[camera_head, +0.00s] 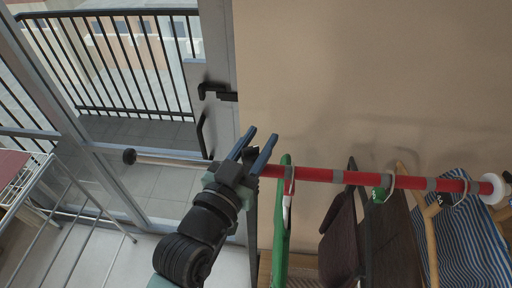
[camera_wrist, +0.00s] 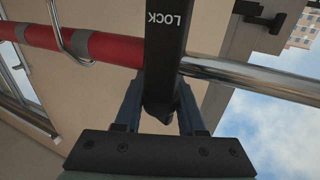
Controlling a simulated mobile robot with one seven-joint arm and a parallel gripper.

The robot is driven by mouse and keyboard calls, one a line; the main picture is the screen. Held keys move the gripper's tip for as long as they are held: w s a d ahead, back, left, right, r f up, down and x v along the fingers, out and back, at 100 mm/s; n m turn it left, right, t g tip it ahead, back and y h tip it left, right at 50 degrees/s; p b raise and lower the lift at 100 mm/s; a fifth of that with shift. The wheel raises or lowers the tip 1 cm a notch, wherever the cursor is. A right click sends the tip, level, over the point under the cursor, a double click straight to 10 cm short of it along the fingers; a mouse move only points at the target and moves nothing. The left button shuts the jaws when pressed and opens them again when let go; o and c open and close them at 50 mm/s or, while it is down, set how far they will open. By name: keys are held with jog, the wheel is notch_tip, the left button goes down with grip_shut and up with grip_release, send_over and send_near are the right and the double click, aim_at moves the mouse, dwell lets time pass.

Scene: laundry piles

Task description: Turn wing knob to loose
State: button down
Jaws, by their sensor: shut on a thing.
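A telescopic clothes rod has a red striped section (camera_head: 315,175) on the right and a thin chrome section (camera_head: 170,161) on the left. In the wrist view, a black plate marked LOCK (camera_wrist: 166,45) stands where the red and chrome sections meet. The black wing knob (camera_wrist: 158,108) sits below the plate, between my two blue fingers. My gripper (camera_head: 261,138) is at this joint and shut on the knob; it also shows in the wrist view (camera_wrist: 160,102). The knob is hidden by my gripper in the head view.
A green hanger (camera_head: 282,225) hangs just right of my gripper. Dark brown clothing (camera_head: 341,235) and a blue striped garment (camera_head: 462,245) hang farther right. A glazed door with a black handle (camera_head: 215,93) is at left. A metal drying rack (camera_head: 60,215) stands lower left.

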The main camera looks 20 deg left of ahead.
jog(key=m+g+h+b, duration=0.1)
jog(key=m+h+b, duration=0.1)
jog(key=b, duration=0.3)
jog(key=d+m+g+h+b, duration=0.1)
jog(key=m+h+b, duration=0.1)
jog(key=h+b, duration=0.2)
jog(key=m+g+h+b, duration=0.1)
jog(key=m+h+b, duration=0.2)
jog(key=b, duration=0.3)
jog(key=shift+s+d+f+g+h, duration=0.1)
jog(key=shift+s+d+g+h, duration=0.15)
jog(key=shift+d+g+h, duration=0.2)
jog(key=shift+s+d+m+g+h+p, duration=0.1)
jog(key=shift+s+m+g+h+p, duration=0.05)
jog(key=shift+m+g+h+p, duration=0.75)
jog(key=shift+s+d+m+g+h+p, duration=0.1)
jog(key=shift+m+g+h+p, duration=0.1)
jog(key=shift+m+g+h, duration=0.25)
jog(key=shift+s+d+m+g+h+p, duration=0.15)
jog(key=shift+m+g+h, duration=0.1)
jog(key=shift+g+h, duration=0.3)
jog(key=shift+s+m+g+h, duration=0.1)
jog(key=shift+m+g+h, duration=0.25)
jog(key=shift+m+g, duration=0.2)
jog(key=shift+f+p, duration=0.15)
jog(key=shift+p, duration=0.15)
jog(key=c, duration=0.5)
grip_release()
